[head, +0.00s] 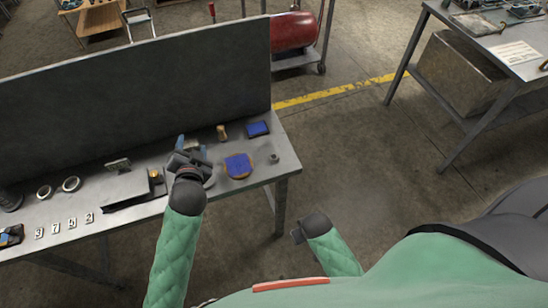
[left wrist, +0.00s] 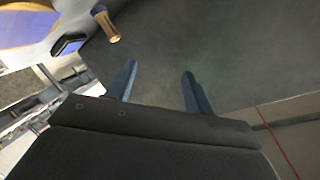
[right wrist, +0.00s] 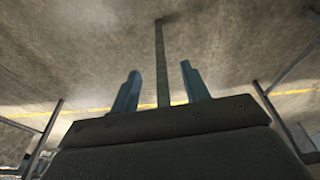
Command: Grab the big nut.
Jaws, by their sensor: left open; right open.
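A small grey piece that looks like the big nut (head: 273,158) stands near the right end of the grey workbench (head: 285,172); it is too small to see its shape well. My left gripper (head: 190,148) is over the bench, well left of that piece. Its two blue fingers are apart and empty in the left wrist view (left wrist: 161,88). My right gripper (head: 297,236) is low, off the bench's front right corner. Its fingers are apart with nothing held in the right wrist view (right wrist: 162,88). Neither wrist view clearly shows the nut.
A dark panel (head: 140,85) backs the bench.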

